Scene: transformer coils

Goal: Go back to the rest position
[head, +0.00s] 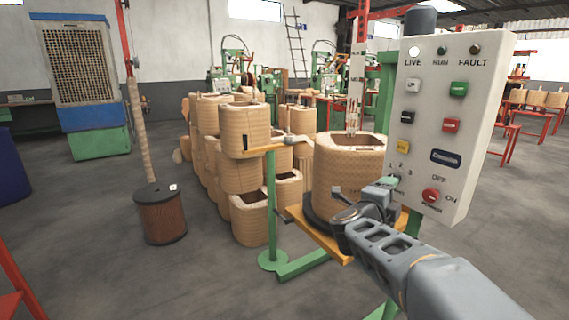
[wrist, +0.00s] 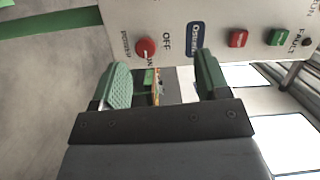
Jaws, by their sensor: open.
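My gripper (head: 388,186) is raised on the right in the head view, close to the lower left of a white control panel (head: 449,115). In the wrist view its two green fingers (wrist: 160,80) are apart with nothing held between them. The panel (wrist: 200,20) fills the top of that view, with a red knob (wrist: 146,47) marked OFF and ON beyond the fingers. The knob also shows at the panel's lower right in the head view (head: 431,195). I cannot tell whether a finger touches the panel.
A coil (head: 348,165) stands on a yellow-edged platform behind my gripper. Stacked coils (head: 240,165) and a green post (head: 270,210) stand to the left. A brown spool (head: 160,215) sits on the floor. The floor at front left (head: 90,240) is mostly clear.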

